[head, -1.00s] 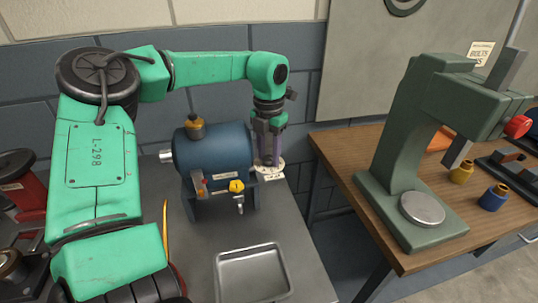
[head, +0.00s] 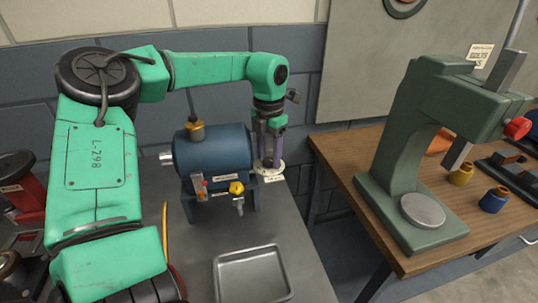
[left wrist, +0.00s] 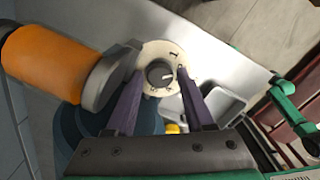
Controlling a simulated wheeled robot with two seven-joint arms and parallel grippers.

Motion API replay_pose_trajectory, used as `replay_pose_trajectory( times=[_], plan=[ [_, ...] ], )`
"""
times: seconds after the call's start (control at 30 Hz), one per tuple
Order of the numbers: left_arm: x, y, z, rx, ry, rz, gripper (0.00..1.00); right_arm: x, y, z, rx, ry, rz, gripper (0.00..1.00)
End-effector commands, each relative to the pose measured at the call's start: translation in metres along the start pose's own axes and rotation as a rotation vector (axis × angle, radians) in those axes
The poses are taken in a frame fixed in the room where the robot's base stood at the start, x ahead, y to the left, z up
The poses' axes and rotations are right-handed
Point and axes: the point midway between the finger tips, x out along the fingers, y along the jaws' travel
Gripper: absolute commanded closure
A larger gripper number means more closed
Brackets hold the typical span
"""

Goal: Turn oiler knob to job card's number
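A pale round dial plate (head: 268,169) with a dark knob in its centre stands just right of the blue motor (head: 222,150). In the left wrist view the knob (left wrist: 160,74) shows between the fingers, with a light mark on it and figures around the plate; a "1" is at upper right, the others are too small to read. My left gripper (head: 270,160) points down over the dial, its purple fingers apart on either side of the knob; I cannot tell whether they touch it. My right gripper is not in view.
An empty metal tray (head: 252,276) lies on the grey bench in front. A large orange cylinder (left wrist: 45,62) is close beside the fingers. A green press (head: 398,160) stands on the wooden table at right.

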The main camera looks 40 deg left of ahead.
Motion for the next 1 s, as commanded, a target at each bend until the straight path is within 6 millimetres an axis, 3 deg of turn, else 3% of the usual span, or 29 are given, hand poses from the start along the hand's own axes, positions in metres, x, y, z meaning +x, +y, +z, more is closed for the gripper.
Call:
replay_pose_trajectory(
  times=[0.23,0.33,0.47,0.7,0.8,1.0],
  plan=[
    [0.000,0.000,-0.001,0.000,0.004,0.000,0.45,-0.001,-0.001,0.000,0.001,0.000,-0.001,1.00],
    [-0.009,0.000,-0.001,0.000,0.003,0.000,0.45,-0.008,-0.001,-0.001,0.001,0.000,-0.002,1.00],
    [-0.037,0.000,0.000,-0.001,0.001,0.001,0.45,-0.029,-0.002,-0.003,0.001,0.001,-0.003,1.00],
    [-0.113,0.000,0.000,0.000,0.001,0.002,0.45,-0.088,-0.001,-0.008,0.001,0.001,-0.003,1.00],
    [-0.136,0.000,0.000,0.000,0.001,0.002,0.45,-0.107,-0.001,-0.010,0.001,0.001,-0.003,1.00],
    [-0.147,0.000,0.000,-0.001,0.003,0.000,0.45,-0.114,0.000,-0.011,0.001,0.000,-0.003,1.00]
  ],
)
